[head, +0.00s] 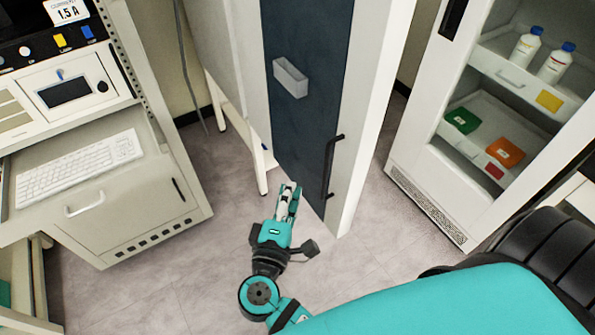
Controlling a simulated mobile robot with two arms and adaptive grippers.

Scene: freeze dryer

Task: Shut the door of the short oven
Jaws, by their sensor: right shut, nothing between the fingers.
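A tall white unit (379,95) stands in the middle with a dark blue-grey door panel (310,105). The panel has a long black bar handle (331,166) low on its right side and a small pale box (290,78) higher up. I cannot tell whether this unit is the short oven, nor whether the panel is fully closed. My right gripper (289,192) is shut and empty, pointing toward the lower part of the panel, left of the handle. I see no clear contact with either. My left gripper is out of view.
At left is a console with a keyboard (80,170) and a small screen unit. At right an open-shelved white cabinet (430,185) holds bottles (526,45) and coloured boxes. A thin white leg (247,150) stands left of the panel. Grey floor (150,290) is clear at lower left.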

